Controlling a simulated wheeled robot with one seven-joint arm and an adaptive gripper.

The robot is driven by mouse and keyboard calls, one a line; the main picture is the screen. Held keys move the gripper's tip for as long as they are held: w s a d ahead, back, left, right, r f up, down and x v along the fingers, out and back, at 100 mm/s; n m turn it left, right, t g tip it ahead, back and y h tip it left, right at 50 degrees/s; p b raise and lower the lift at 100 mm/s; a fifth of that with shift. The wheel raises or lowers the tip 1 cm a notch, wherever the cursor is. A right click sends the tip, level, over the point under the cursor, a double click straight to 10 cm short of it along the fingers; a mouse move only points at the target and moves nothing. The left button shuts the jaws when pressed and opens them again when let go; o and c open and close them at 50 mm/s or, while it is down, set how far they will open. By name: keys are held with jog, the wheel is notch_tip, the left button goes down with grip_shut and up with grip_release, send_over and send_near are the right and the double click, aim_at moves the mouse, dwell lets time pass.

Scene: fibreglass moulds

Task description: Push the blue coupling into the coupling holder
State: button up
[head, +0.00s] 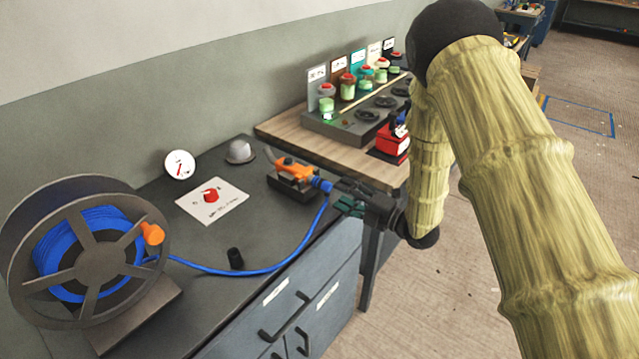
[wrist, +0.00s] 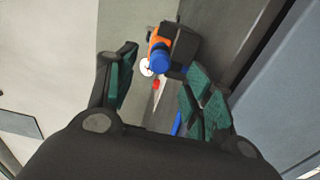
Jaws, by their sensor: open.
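The blue coupling (head: 322,186) is at the front end of an orange tool (head: 297,170), with the blue hose (head: 290,262) hanging from it. A black holder (head: 291,188) stands under the tool on the dark bench. I cannot tell whether the coupling is fully seated. My gripper (head: 351,204) is open and empty, just right of the coupling and apart from it. In the wrist view, the blue coupling (wrist: 161,61) faces me between the open fingers (wrist: 158,74). The orange tool (wrist: 155,38) and black holder (wrist: 180,45) are beyond it.
A hose reel (head: 97,250) stands at the bench's left. A red knob plate (head: 212,201), gauge (head: 180,164), grey dome (head: 240,152) and small black cylinder (head: 235,259) are on or behind the bench. A wooden table (head: 285,128) with a control panel is behind.

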aim_at(331, 188)
jog(key=shift+b+x, duration=0.6)
jog(key=shift+x, duration=3.15)
jog(key=shift+b, duration=0.55)
jog(key=shift+c, duration=0.4)
grip_shut()
jog(key=shift+s+d, duration=0.1)
jog(key=shift+d, duration=0.1)
jog(key=shift+b+v, duration=0.5)
jog(key=shift+v, duration=2.05)
jog(key=shift+s+d, duration=0.15)
